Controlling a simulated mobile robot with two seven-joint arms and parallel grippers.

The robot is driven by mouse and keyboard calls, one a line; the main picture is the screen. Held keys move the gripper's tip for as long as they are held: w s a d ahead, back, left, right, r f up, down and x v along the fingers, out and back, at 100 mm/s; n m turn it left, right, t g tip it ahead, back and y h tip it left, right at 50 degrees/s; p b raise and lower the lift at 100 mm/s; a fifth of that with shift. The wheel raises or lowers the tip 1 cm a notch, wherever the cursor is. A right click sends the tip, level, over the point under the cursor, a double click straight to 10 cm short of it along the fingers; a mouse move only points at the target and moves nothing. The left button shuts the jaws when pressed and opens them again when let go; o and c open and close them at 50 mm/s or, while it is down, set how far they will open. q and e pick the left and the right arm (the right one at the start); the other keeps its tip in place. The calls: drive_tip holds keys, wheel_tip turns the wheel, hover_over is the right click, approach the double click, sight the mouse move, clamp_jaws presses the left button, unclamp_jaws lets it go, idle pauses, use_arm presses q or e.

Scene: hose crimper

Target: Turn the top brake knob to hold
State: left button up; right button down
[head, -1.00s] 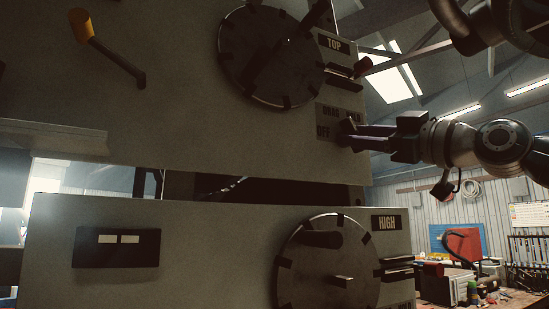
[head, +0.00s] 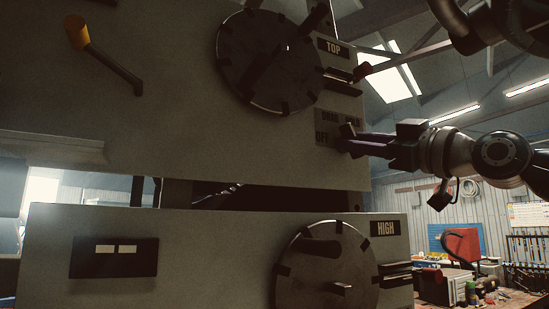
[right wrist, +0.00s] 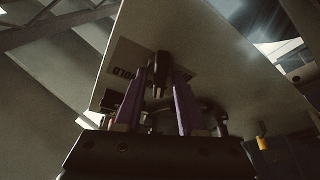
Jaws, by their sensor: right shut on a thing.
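The top brake knob (head: 347,131) is a small dark knob on the upper grey panel, below the TOP label. Its label plate (head: 327,118) reads DRAG, HOLD and OFF; the HOLD lettering is dim. My right gripper (head: 350,143) reaches in from the right and is shut on the knob. In the right wrist view, the purple fingers of the gripper (right wrist: 158,84) stand either side of the dark knob (right wrist: 158,68), with part of the HOLD lettering beside it. I cannot tell exactly which mark the knob points to. My left gripper is not in view.
A large notched disc (head: 270,62) is left of the TOP label. Dark bars (head: 342,82) project just above the label plate. A lower panel (head: 200,230) carries another disc (head: 325,268) beside the HIGH label. A yellow-ended lever (head: 77,28) is at upper left.

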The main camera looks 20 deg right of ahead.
drive_tip(key=m+h+p, duration=0.2)
drive_tip(key=m+p, duration=0.1)
drive_tip(key=m+h+p, duration=0.1)
drive_tip(key=m+p, duration=0.2)
drive_tip(key=m, duration=0.1)
drive_tip(key=m+t+h+p, duration=0.1)
drive_tip(key=m+h+p, duration=0.1)
drive_tip(key=m+p, duration=0.1)
drive_tip(key=shift+a+r+m+h, duration=0.2)
drive_tip(key=shift+r+m+h, duration=0.1)
drive_tip(key=shift+m, duration=0.2)
drive_tip(key=m+h+p, duration=0.1)
drive_tip(key=m+p, duration=0.1)
drive_tip(key=m, duration=0.1)
drive_tip(key=shift+f+h, duration=0.1)
drive_tip(key=shift+h, duration=0.2)
drive_tip(key=shift+f+m+g+h+p, duration=0.15)
drive_tip(key=shift+m+h+p, duration=0.2)
drive_tip(key=shift+m, duration=0.3)
drive_tip(key=shift+m+g+h+p, duration=0.15)
drive_tip(key=shift+m+p, duration=0.3)
drive_tip(key=shift+m, duration=0.2)
drive_tip(key=c, duration=0.8)
unclamp_jaws()
drive_tip(key=shift+a, duration=0.1)
